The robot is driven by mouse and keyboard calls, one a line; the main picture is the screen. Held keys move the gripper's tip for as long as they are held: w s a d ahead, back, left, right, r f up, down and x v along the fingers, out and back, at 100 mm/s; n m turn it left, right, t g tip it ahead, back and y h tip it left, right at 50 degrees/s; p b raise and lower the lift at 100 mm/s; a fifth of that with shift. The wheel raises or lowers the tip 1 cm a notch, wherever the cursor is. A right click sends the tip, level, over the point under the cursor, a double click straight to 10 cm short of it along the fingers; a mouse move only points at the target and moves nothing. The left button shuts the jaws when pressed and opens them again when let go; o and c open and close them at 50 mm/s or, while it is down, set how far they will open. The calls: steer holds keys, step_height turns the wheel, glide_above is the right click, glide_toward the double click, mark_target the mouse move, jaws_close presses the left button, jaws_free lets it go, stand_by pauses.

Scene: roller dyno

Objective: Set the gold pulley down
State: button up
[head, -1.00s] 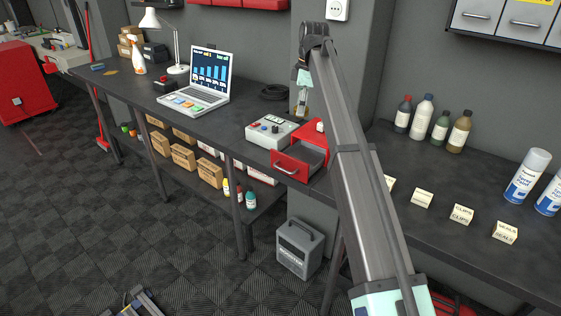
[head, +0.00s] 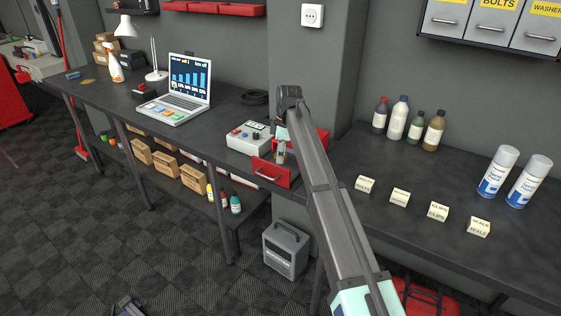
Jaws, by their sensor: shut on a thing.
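My gripper (head: 281,153) hangs at the far end of my arm, small in the head view, in front of the red drawer unit and above its pulled-out drawer (head: 270,173). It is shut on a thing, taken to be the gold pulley. The pulley is too small and too hidden by the fingers and arm to make out clearly. I cannot tell whether it touches the drawer or the bench.
A grey control box (head: 247,137) stands just left of the drawer, with a laptop (head: 182,92) farther left. Labelled blocks (head: 400,197), bottles (head: 397,118) and spray cans (head: 498,172) stand on the right bench (head: 440,180), which has clear room between them.

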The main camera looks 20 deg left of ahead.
steer(key=shift+f+p, duration=0.4)
steer(key=shift+f, duration=1.6)
steer(key=shift+f, duration=0.1)
steer(key=o, duration=1)
steer(key=shift+c, duration=0.2)
steer(key=r, duration=0.4)
steer(key=d+r+b, duration=0.1)
steer(key=r, duration=0.3)
steer(key=r+b, duration=0.1)
steer(key=r, duration=0.3)
steer(key=shift+w+d+r, duration=0.1)
steer(key=shift+w+d, duration=0.1)
